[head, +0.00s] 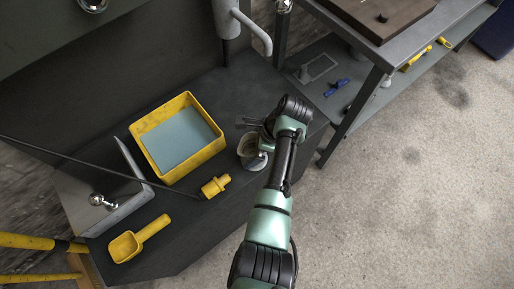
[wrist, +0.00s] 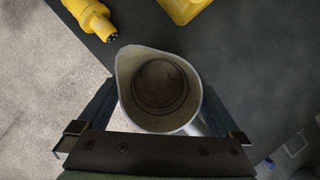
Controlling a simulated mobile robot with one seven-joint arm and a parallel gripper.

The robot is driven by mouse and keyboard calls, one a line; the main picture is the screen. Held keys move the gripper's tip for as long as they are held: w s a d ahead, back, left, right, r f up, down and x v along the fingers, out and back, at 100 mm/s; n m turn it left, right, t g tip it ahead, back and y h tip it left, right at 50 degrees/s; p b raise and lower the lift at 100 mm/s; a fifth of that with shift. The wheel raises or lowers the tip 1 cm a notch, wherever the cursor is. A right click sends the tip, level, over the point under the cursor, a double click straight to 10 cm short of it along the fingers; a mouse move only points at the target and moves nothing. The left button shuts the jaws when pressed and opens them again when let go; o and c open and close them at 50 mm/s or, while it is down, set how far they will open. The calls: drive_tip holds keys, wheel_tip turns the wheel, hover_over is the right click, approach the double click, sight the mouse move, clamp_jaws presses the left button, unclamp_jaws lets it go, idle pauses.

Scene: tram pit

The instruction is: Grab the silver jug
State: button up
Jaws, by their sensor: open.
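The silver jug (head: 246,150) stands upright near the right end of the dark bench in the head view, partly hidden by my arm. In the wrist view I look down into the jug (wrist: 125,84); it is empty-looking, with its spout toward the upper left. My gripper (wrist: 158,88) is open, with one finger on each side of the jug. A gap shows on the left; I cannot tell whether the right finger touches it. In the head view my gripper (head: 249,124) is by the jug, mostly hidden by my wrist.
A yellow tray with a pale blue inside (head: 200,156) stands left of the jug. A yellow plug-like fitting (head: 215,186) and a yellow scoop (head: 126,246) lie nearer the front edge. A grey pipe (head: 250,30) rises behind. A metal table (head: 430,40) stands at the right.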

drive_tip(key=c, duration=1.2)
